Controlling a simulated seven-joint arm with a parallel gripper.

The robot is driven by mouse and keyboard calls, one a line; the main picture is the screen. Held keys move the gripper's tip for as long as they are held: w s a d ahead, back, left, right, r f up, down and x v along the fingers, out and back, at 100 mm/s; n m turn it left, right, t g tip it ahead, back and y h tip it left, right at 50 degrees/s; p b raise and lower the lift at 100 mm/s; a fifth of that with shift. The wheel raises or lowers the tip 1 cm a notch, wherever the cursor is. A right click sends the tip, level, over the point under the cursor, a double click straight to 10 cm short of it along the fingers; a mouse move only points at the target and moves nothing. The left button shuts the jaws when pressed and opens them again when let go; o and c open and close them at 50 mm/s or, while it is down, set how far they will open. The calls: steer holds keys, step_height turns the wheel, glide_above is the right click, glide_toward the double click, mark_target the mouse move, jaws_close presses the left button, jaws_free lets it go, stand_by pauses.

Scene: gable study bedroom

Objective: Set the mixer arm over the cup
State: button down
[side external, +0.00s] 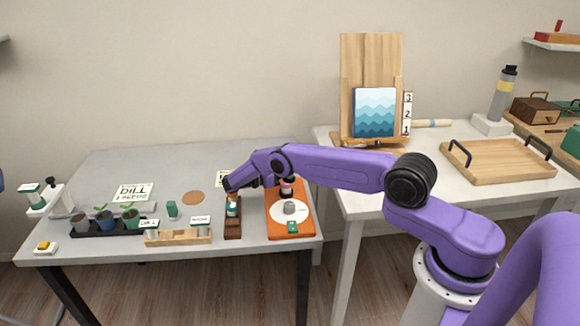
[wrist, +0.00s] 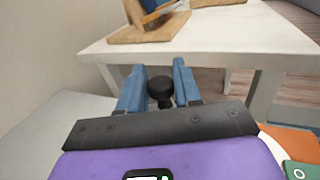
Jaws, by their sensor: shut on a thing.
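In the wrist view my gripper (wrist: 160,74) has its two blue fingers on either side of a round black knob (wrist: 160,88), shut on it. In the side view the gripper sits beside the orange board, largely hidden by my arm. The orange board (side external: 277,226) carries a white disc (side external: 276,210) with a small grey cup (side external: 290,207) on it. A reddish, pale part, apparently of the mixer (side external: 286,188), shows behind the cup, partly covered by my arm. I cannot tell how the mixer arm is turned over the cup.
A dark brown rack (side external: 232,229) with a small bottle stands just left of the board. Further left are a wooden rack (side external: 178,237) and potted plants (side external: 105,219). A second table to the right holds an easel (side external: 371,70) and a wooden tray (side external: 500,160).

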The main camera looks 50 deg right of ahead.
steer(key=shift+a+m+g, duration=0.15)
steer(key=shift+m+g, duration=0.15)
steer(key=shift+g, duration=0.1)
stand_by(0.3)
steer(key=c, duration=0.9)
jaws_free()
steer(key=shift+r, duration=0.1)
steer(key=shift+r, duration=1.35)
steer(key=shift+s+r, duration=0.1)
steer(key=shift+r, duration=0.2)
steer(key=s+a+r, duration=0.4)
steer(key=s+r, duration=0.5)
steer(key=s, duration=0.4)
steer(key=shift+a+r, duration=0.15)
steer(key=shift+r, duration=0.15)
